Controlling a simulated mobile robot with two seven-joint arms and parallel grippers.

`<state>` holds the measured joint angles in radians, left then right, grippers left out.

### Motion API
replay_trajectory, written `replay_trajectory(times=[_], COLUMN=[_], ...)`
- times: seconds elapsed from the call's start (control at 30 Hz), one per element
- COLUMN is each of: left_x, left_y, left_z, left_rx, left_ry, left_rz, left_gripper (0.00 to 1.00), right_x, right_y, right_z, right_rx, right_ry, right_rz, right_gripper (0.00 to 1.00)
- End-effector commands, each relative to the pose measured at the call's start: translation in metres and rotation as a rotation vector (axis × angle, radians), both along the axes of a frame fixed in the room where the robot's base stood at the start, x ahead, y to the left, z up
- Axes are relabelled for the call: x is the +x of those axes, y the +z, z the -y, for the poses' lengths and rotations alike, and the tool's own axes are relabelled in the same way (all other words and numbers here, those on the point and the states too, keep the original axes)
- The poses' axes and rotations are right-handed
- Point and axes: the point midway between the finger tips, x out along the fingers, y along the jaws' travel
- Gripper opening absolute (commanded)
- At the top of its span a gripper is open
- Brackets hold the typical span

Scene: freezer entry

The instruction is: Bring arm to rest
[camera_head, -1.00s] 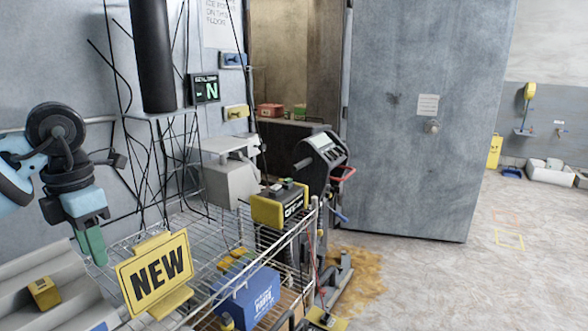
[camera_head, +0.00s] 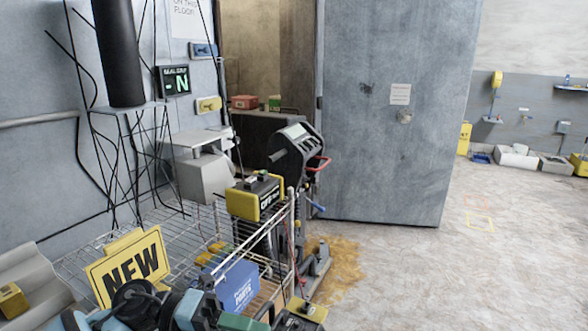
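My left arm comes in low from the left, with pale blue and black links along the bottom edge. Its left gripper (camera_head: 238,322) is at the bottom centre, in front of the wire cart (camera_head: 180,235). A green piece shows at its tip, cut by the frame edge. I cannot tell whether it is a finger or something held, or whether the gripper is open. The arm covers the lower part of the yellow NEW sign (camera_head: 128,265). My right gripper is not in view.
A blue box (camera_head: 237,285) and a yellow-black device (camera_head: 254,197) are on the cart close by. A yellow-topped black item (camera_head: 300,312) is just right of the gripper. A large grey door (camera_head: 395,110) stands behind; open floor (camera_head: 440,270) lies to the right.

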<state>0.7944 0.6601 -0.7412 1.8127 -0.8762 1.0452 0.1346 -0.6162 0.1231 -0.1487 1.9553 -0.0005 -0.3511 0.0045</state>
Motion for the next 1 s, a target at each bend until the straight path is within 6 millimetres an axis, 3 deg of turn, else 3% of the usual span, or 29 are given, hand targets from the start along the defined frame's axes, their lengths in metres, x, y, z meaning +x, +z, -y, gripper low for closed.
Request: replay_trajectory(times=[0.2,0.37,0.47,0.63,0.77,0.87,1.0], left_x=[0.006,0.017,0.023,0.023,0.009,-0.013,-0.058], left_y=[-0.011,-0.034,-0.057,-0.113,-0.167,-0.213,-0.275], left_z=[0.013,0.004,-0.007,-0.035,-0.06,-0.08,-0.105], left_rx=[-0.294,-0.462,-0.546,-0.652,-0.699,-0.714,-0.707], left_ry=[0.214,0.41,0.545,0.792,0.993,1.151,1.367], left_rz=[-0.286,-0.515,-0.668,-0.941,-1.159,-1.331,-1.564], left_gripper=[0.36,0.36,0.36,0.36,0.36,0.36,0.36], right_x=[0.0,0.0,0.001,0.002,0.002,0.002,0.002], right_y=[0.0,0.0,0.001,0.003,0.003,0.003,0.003], right_z=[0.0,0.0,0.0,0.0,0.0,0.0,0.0], right_rx=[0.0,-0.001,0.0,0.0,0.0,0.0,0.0], right_ry=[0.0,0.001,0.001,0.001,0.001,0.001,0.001], right_rz=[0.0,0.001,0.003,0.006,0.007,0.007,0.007], right_gripper=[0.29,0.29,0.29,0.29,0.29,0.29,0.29])
